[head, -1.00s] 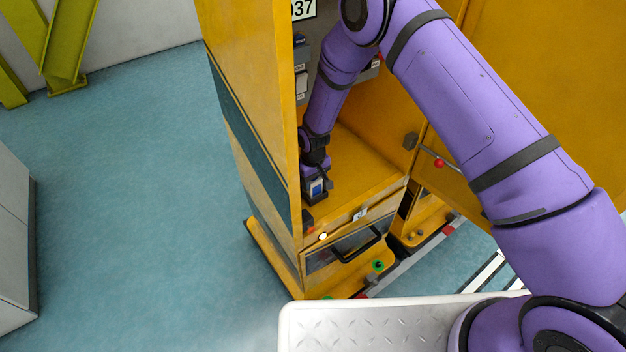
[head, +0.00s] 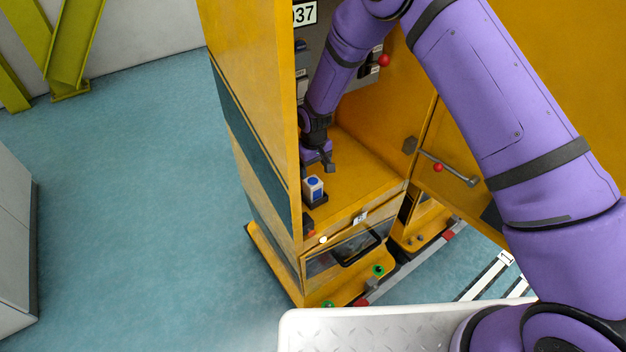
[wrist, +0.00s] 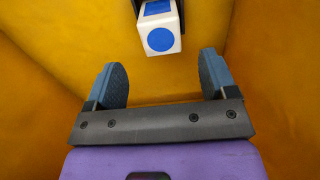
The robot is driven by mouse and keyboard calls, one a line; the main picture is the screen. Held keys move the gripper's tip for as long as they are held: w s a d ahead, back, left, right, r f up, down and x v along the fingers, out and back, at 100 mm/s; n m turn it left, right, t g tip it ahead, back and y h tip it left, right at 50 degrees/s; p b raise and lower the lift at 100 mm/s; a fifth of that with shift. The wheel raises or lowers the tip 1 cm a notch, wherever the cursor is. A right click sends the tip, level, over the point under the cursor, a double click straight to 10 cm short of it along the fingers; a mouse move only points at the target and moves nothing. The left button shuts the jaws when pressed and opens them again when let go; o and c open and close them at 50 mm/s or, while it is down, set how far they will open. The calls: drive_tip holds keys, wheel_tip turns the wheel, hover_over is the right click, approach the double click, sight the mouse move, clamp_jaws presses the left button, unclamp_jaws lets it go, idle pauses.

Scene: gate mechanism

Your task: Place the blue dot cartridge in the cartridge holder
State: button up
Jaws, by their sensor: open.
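The blue dot cartridge (head: 314,186) is a white block with blue round marks. It sits in a dark holder (head: 319,201) on the floor of the yellow cabinet, near its front left. In the wrist view the cartridge (wrist: 160,38) is at the top, with part of the dark holder around its far end. My gripper (head: 322,163) is open and empty, behind the cartridge in the head view. In the wrist view the two fingers of my gripper (wrist: 162,84) stand wide apart, and the cartridge is clear beyond them.
The yellow cabinet (head: 226,70) has its door (head: 540,90) open on the right, with a red-knobbed lever (head: 440,167). Grey boxes and a red knob (head: 383,60) are on the back wall. A drawer (head: 340,252) lies below. The cabinet floor right of the cartridge is bare.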

drive_tip(key=shift+r, duration=2.15)
